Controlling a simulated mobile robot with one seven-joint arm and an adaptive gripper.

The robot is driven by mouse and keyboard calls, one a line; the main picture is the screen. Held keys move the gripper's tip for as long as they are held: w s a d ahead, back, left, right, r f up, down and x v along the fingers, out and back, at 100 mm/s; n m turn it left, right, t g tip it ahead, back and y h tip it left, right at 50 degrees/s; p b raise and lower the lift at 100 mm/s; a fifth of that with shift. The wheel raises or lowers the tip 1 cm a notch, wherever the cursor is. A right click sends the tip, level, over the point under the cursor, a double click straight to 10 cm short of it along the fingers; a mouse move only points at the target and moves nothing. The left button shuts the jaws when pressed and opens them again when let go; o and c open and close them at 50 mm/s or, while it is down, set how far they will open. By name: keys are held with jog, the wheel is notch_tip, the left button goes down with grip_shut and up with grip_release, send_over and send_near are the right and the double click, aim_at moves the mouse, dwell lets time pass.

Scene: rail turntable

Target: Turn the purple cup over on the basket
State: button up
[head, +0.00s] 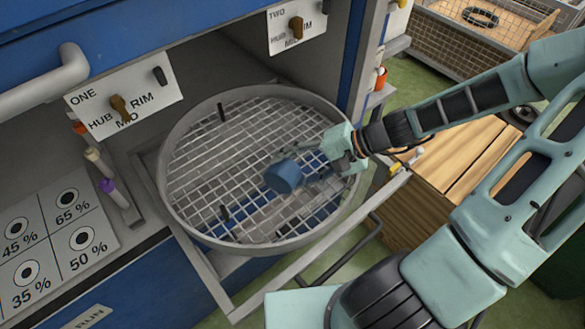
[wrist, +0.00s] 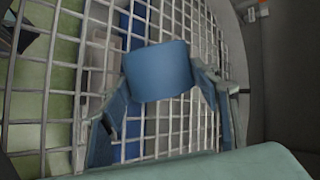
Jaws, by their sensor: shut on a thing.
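The only cup I see at the gripper is blue (head: 284,176), not purple. It is over the round wire basket (head: 180,115), near its middle. In the wrist view the cup (wrist: 158,72) sits between the two fingers of my gripper (wrist: 160,80), with the basket's mesh (wrist: 60,92) behind it. My gripper (head: 303,166) reaches in from the basket's right side and is shut on the cup. The cup looks tilted; I cannot tell which end is open or whether it touches the mesh.
Dark upright pegs (head: 221,112) stand in the basket. A pull-out frame (head: 290,272) surrounds it below. Sign ONE (head: 124,97) and a panel of percentages (head: 55,240) are at left. A wooden crate (head: 455,165) stands at right.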

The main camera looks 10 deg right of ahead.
jog(key=shift+s+d+f, duration=0.15)
jog(key=shift+s+f, duration=0.05)
jog(key=shift+f, duration=0.25)
jog(key=shift+s+f+b, duration=0.1)
jog(key=shift+f+b, duration=0.15)
jog(key=shift+b, duration=0.15)
jog(key=c, duration=0.5)
jog(key=shift+c, duration=0.2)
jog(key=o, duration=2.1)
jog(key=shift+w, duration=0.3)
jog(key=shift+o, duration=0.2)
jog(key=shift+r, duration=0.15)
jog(key=v, duration=1.1)
jog(key=shift+d+r, duration=0.25)
jog(key=shift+d, duration=0.05)
